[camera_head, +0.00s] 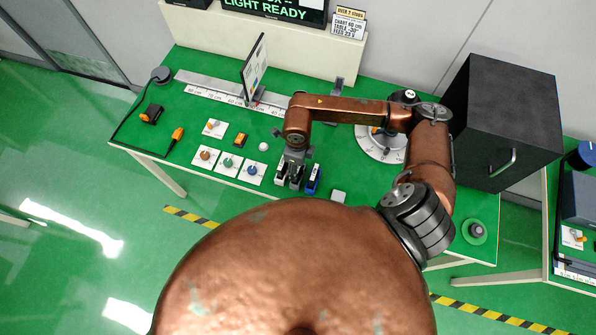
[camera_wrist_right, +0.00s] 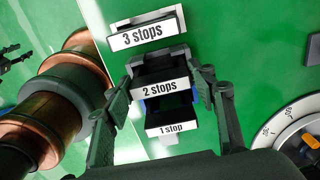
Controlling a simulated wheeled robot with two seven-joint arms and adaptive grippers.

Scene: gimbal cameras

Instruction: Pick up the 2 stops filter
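The 2 stops filter (camera_wrist_right: 160,86) is a dark holder with a white label in the middle of the right wrist view. My right gripper (camera_wrist_right: 166,88) is open, with one finger on each side of this filter. Narrow gaps seem to show between the fingers and the label's ends. The 3 stops filter (camera_wrist_right: 148,36) stands above it in that view, and the 1 stop filter (camera_wrist_right: 171,126) below it. In the head view my right gripper (camera_head: 293,161) is low over the filter group, hiding part of it; a blue holder (camera_head: 313,179) shows beside it. My left gripper is not in view.
The green table (camera_head: 330,170) also bears a white round dial (camera_head: 382,147), a tall panel on a ruler rail (camera_head: 255,68), several small cards with knobs (camera_head: 229,163) and a white ball (camera_head: 263,146). A black cabinet (camera_head: 505,120) stands at the right.

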